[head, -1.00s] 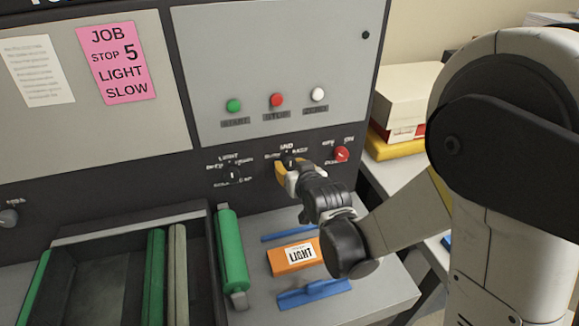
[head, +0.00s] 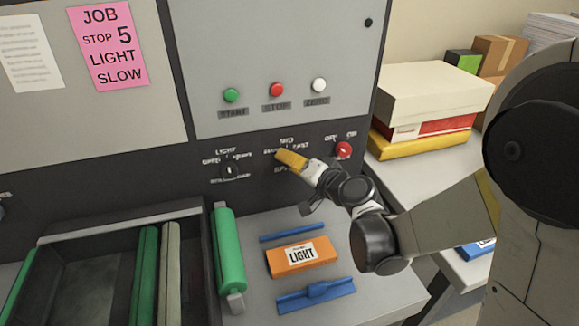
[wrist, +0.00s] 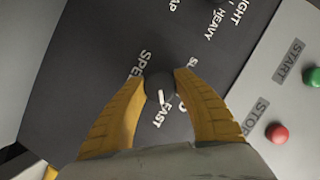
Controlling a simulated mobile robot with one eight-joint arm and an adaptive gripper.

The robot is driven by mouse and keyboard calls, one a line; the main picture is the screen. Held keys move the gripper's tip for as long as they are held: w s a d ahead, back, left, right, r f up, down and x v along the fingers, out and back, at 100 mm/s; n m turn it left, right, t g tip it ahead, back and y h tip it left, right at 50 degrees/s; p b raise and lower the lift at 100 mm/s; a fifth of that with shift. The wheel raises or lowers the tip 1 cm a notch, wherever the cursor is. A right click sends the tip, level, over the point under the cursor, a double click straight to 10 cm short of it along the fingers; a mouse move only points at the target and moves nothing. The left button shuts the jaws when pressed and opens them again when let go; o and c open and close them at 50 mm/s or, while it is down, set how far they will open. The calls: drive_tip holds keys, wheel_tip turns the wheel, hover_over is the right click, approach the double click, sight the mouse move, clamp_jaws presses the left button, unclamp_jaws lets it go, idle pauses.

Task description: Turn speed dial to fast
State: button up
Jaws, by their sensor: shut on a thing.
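The speed dial (wrist: 158,85) is a small dark knob on the dark panel. In the wrist view its white pointer aims down at the word FAST. My gripper (wrist: 160,84) has its two yellow fingers closed on the dial's sides, and the fingers partly hide the labels around it. In the head view my gripper (head: 281,154) reaches the panel from the right at the speed labels. It hides the dial there.
A light/heavy dial (head: 229,170) sits left of my gripper, and a red off/on switch (head: 343,149) sits right. Green (head: 231,95), red (head: 276,90) and white (head: 319,85) buttons are above. An orange LIGHT block (head: 301,257) lies on the shelf below.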

drive_tip(key=shift+m+y+b, duration=0.4)
drive_tip(key=shift+m+b, duration=0.05)
drive_tip(key=shift+m, duration=0.25)
drive_tip(key=o, duration=1.2)
drive_tip(key=shift+c, duration=0.2)
drive_tip(key=v, duration=1.2)
drive_tip(key=shift+f, duration=0.15)
